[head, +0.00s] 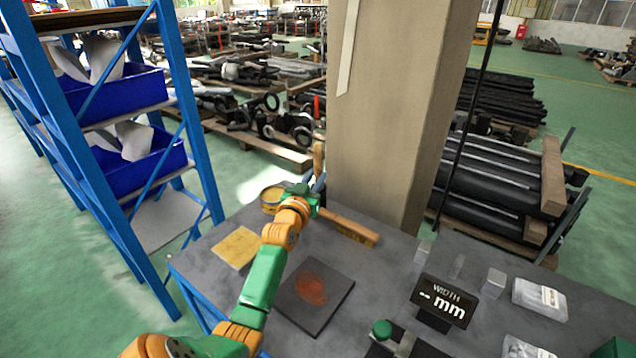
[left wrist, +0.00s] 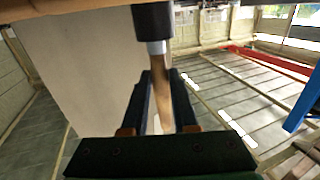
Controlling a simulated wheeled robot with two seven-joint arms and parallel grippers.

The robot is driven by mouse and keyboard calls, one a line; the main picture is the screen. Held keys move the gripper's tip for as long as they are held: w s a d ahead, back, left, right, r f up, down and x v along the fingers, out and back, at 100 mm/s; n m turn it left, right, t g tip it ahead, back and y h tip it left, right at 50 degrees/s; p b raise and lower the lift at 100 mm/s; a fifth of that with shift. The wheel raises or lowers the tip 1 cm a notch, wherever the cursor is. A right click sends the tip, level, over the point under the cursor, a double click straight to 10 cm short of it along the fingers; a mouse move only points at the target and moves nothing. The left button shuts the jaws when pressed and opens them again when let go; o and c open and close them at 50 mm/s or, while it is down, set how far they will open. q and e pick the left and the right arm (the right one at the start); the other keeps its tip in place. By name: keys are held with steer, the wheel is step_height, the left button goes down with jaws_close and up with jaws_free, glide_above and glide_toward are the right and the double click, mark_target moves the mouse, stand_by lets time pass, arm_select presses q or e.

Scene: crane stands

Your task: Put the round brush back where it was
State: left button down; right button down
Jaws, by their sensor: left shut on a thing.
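My left gripper (head: 316,186) is over the back of the grey table, beside the pillar, and is shut on the round brush. The brush's wooden handle (head: 318,158) stands up above the gripper in the head view; its lower part is hidden by my gripper. In the left wrist view the handle (left wrist: 162,95) runs between the two dark fingers (left wrist: 160,105), with a silver collar and black end (left wrist: 154,22) beyond it. A wooden brush (head: 350,231) lies flat on the table just right of my gripper. My right gripper is not in view.
On the table (head: 380,285) are a yellow tin (head: 271,197), a yellow sheet (head: 236,247), a dark plate with a rusty spot (head: 328,306), a width display (head: 443,301) and several metal blocks. A beige pillar (head: 390,110) rises close behind. A blue shelf (head: 190,110) stands left.

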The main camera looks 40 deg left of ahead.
arm_select(q)
steer(key=shift+w+a+f, duration=0.15)
steer(key=shift+w+f, duration=0.25)
steer(key=shift+f, duration=0.05)
steer(key=shift+s+r, duration=0.1)
steer(key=shift+s, duration=0.1)
steer(key=shift+f+b, duration=0.4)
steer(key=shift+f, duration=0.15)
steer(key=c, duration=0.7)
jaws_free()
steer(key=shift+r, duration=0.1)
